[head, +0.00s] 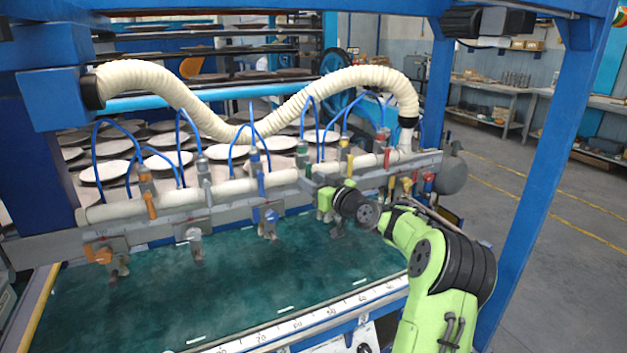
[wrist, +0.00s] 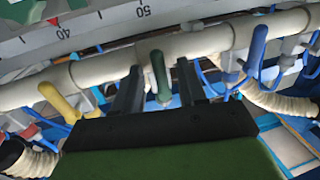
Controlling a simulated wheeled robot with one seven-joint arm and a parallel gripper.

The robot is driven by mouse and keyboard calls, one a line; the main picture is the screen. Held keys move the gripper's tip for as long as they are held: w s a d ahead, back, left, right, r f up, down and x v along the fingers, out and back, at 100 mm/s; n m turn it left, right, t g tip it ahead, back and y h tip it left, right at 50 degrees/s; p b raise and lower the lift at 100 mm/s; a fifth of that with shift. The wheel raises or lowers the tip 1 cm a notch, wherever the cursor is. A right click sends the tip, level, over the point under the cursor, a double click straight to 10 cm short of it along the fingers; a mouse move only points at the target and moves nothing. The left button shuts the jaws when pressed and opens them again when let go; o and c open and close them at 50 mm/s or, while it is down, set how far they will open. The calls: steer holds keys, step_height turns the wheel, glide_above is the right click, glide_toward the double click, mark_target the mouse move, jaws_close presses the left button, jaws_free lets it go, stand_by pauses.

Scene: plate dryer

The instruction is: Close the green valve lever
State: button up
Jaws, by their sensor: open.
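The green valve lever (wrist: 160,76) shows in the wrist view, hanging from the pale pipe between the two dark fingers of my gripper (wrist: 158,70). The fingers are apart, one on each side of the lever, with gaps visible on both sides. In the head view my gripper (head: 325,201) is at the pipe manifold, right of the blue lever. There, my gripper and wrist seem to cover the green lever, so I cannot make it out clearly.
A yellow lever (wrist: 60,102) and a blue lever (wrist: 257,48) flank the green one. The pale pipe (head: 232,190) runs behind the levers. Thin blue hoses and a thick ribbed hose (head: 240,133) arch above it. A blue post (head: 545,150) stands right of my arm.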

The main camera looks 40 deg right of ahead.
jaws_close()
